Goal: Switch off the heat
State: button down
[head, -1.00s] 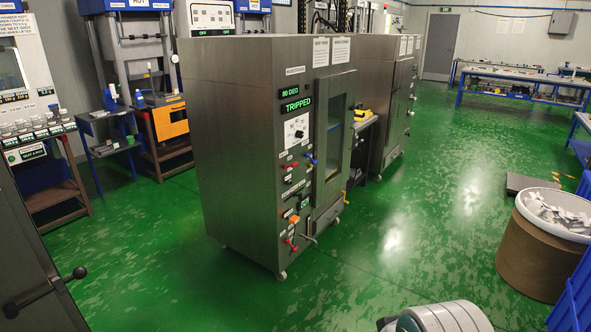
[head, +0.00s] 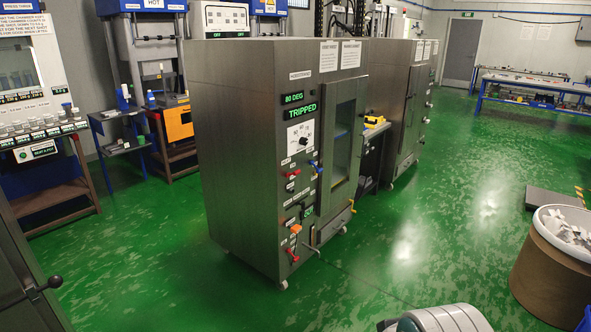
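A tall grey steel cabinet (head: 245,150) stands in the middle of the head view, its door with a window (head: 342,140) shut. Its front panel has a green-lit display reading "80 DEG" (head: 292,98) and one below reading "TRIPPED" (head: 301,110). Under these are a white dial plate with a dark knob (head: 299,136), an upper red handle (head: 292,173), a blue handle (head: 315,166), an orange part (head: 295,229) and a lower red handle (head: 292,256). The small labels are too blurred to read, so I cannot tell which control is the heat switch.
A second steel cabinet (head: 404,110) stands behind, with a yellow object (head: 372,121) between them. A brown drum of white scraps (head: 545,270) is at right. A dark cabinet edge with a lever (head: 42,288) is at lower left. Green floor (head: 420,240) is clear right of the cabinet.

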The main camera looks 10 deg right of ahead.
aim_at(297, 172)
jog(key=i+l, duration=0.1)
jog(key=i, duration=0.45)
jog(key=i+l+u, duration=0.1)
jog(key=i, duration=0.45)
jog(key=i+l+u, duration=0.1)
jog(key=i, duration=0.5)
jog(key=i+l, duration=0.2)
jog(key=i, duration=0.35)
jog(key=i+l+u, duration=0.1)
jog(key=i, duration=0.45)
